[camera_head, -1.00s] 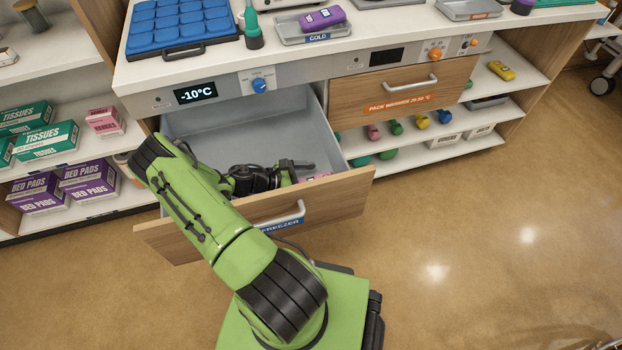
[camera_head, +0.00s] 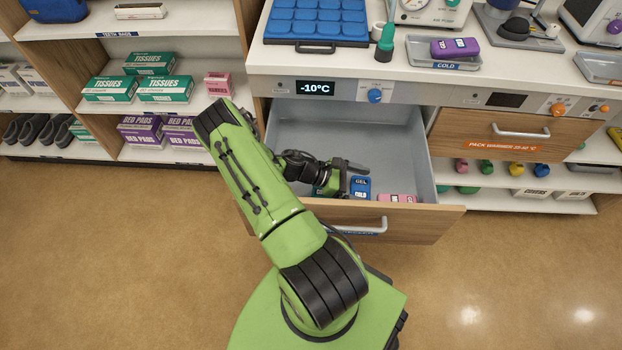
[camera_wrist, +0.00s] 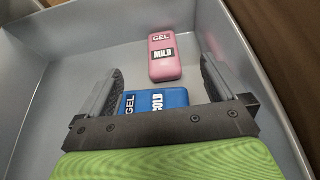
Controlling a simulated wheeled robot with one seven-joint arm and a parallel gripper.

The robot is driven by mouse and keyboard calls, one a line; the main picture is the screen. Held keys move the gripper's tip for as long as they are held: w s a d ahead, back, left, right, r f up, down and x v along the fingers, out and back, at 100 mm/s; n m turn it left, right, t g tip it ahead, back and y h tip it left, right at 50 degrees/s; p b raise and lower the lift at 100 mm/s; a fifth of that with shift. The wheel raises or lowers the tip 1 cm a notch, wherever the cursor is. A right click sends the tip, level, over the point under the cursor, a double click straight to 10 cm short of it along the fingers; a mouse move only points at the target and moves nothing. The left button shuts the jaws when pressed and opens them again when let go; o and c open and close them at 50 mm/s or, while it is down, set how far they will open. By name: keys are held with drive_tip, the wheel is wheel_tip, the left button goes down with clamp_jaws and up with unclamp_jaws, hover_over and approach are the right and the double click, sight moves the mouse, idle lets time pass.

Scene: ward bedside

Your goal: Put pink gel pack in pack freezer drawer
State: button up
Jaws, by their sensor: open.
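The pack freezer drawer (camera_head: 442,222) is pulled open below the counter, under a display reading -10°C. The pink gel pack (camera_head: 397,198), labelled GEL MILD in the wrist view (camera_wrist: 165,56), lies flat on the drawer floor. A blue gel pack (camera_head: 360,187), labelled GEL COLD, lies beside it and also shows in the wrist view (camera_wrist: 155,100). My gripper (camera_head: 352,174) is inside the drawer. In the wrist view its two fingers (camera_wrist: 160,75) stand wide apart. The blue pack is nearest the gripper base and partly hidden by it; the pink pack is beyond the fingertips, untouched.
A purple pack lies in the COLD tray (camera_head: 443,64) on the counter. The closed pack warmer drawer (camera_head: 490,138) is to the right. Drawer walls surround my gripper. Tissue and bed pad boxes fill the left shelves. Open floor lies in front.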

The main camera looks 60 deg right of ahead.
drive_tip(key=w+a+r+m+t+y, duration=0.45)
drive_tip(key=w+a+r+t, duration=0.45)
drive_tip(key=w+a+r, duration=0.7)
drive_tip(key=s+a+r+t+y, duration=0.1)
drive_tip(key=s+a+r+t, duration=0.2)
drive_tip(key=a+r, duration=0.5)
drive_tip(key=s+a+r+m+t+y, duration=0.1)
drive_tip(key=s+a+r+t, duration=0.3)
drive_tip(key=a+r, duration=0.4)
drive_tip(key=shift+s+a+r+t, duration=0.25)
drive_tip(key=shift+a+t, duration=0.3)
drive_tip(key=shift+t, duration=0.15)
drive_tip(key=shift+m, duration=0.25)
